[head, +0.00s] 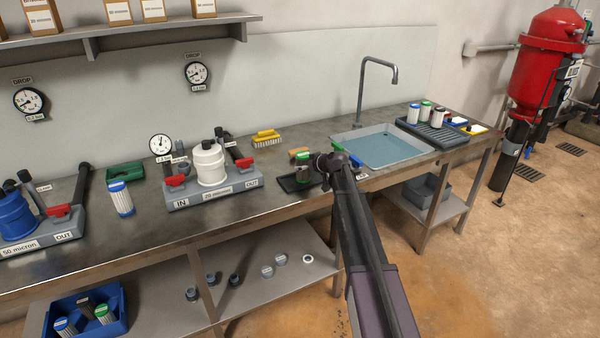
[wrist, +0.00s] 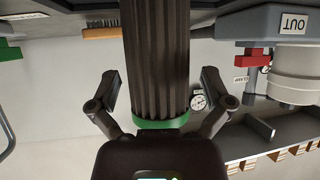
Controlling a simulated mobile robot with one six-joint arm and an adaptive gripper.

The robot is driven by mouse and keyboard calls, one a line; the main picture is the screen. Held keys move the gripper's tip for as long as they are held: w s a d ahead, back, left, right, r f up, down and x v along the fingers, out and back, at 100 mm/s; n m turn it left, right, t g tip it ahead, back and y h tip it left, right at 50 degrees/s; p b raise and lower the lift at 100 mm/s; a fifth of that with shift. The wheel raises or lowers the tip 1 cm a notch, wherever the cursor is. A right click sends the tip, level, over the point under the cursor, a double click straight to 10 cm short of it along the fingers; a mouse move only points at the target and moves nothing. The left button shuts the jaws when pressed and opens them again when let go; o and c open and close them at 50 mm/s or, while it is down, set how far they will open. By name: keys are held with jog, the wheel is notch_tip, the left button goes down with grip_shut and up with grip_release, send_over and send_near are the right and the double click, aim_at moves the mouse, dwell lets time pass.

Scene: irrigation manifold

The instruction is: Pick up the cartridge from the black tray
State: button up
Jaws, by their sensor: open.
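The cartridge (head: 302,168) has a dark grey pleated body and a green end cap. It stands upright on the black tray (head: 288,186) near the bench's front edge, partly hidden by my arm. In the wrist view, which looks upside down, the cartridge (wrist: 156,60) fills the middle, with its green ring close to the palm. My gripper (wrist: 160,92) is open, with one finger on each side of the cartridge and a visible gap at both sides. In the head view my gripper (head: 318,164) is at the cartridge's right, its fingers hard to make out.
The sink (head: 385,146) is at right, with a dark rack (head: 433,134) of cartridges beyond. A blue-and-white cartridge (head: 121,198) stands at left.

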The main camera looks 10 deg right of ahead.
jog(key=shift+w+a+f, duration=0.3)
jog(key=shift+w+f, duration=0.05)
jog(key=shift+w, duration=0.15)
jog(key=c, duration=1)
